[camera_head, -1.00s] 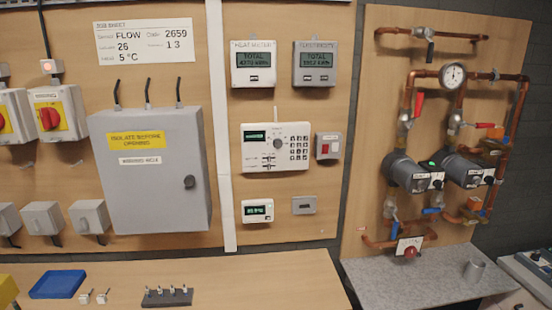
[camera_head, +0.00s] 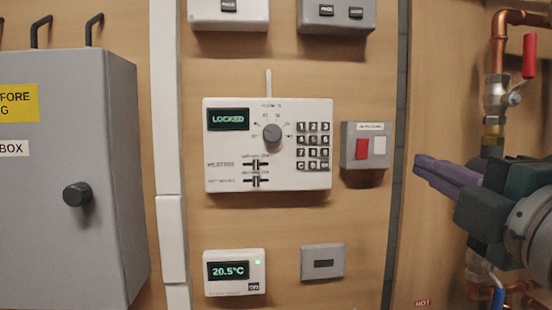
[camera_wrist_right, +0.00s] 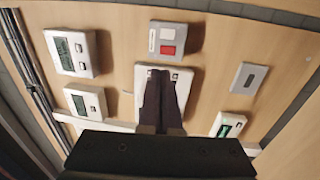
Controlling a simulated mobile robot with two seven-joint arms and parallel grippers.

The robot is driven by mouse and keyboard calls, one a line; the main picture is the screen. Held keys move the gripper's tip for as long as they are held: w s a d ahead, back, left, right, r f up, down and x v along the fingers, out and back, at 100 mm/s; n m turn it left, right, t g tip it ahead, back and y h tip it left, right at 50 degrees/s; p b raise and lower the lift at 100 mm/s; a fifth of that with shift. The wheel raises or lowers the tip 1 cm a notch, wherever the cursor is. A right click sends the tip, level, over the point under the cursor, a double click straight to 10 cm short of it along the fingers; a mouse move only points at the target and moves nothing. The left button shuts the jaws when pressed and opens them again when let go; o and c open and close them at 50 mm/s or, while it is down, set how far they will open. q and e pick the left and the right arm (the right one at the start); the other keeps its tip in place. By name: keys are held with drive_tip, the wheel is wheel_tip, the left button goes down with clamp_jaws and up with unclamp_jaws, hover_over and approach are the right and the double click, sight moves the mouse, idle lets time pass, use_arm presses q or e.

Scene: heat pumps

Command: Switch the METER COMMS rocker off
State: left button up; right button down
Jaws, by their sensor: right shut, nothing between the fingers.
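A small grey switch box (camera_head: 346,158) with a red rocker (camera_head: 362,150) and a white part beside it sits on the wooden wall, right of the white controller. Its label is too small to read. It also shows in the right wrist view (camera_wrist_right: 183,40), upside down, just beyond the fingertips. My right gripper (camera_head: 418,166) comes in from the right, its purple fingers shut and empty. In the head view its tips are right of the box, apart from it. In the wrist view the shut fingers (camera_wrist_right: 160,72) overlap the controller. My left gripper is not in view.
The white controller (camera_head: 225,175) reads LOCKED and has a dial, keypad and sliders. Below are a thermostat (camera_head: 240,287) showing 20.5°C and a grey plate (camera_head: 335,265). A grey cabinet (camera_head: 60,190) stands out at left. Copper pipes (camera_head: 497,80) are at right, near my arm.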

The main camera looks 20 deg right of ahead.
drive_tip(key=shift+s, duration=0.15)
drive_tip(key=p, duration=0.4)
approach(368, 139)
drive_tip(key=x, duration=0.5)
drive_tip(key=shift+r, duration=0.1)
drive_tip(key=shift+x, duration=0.9)
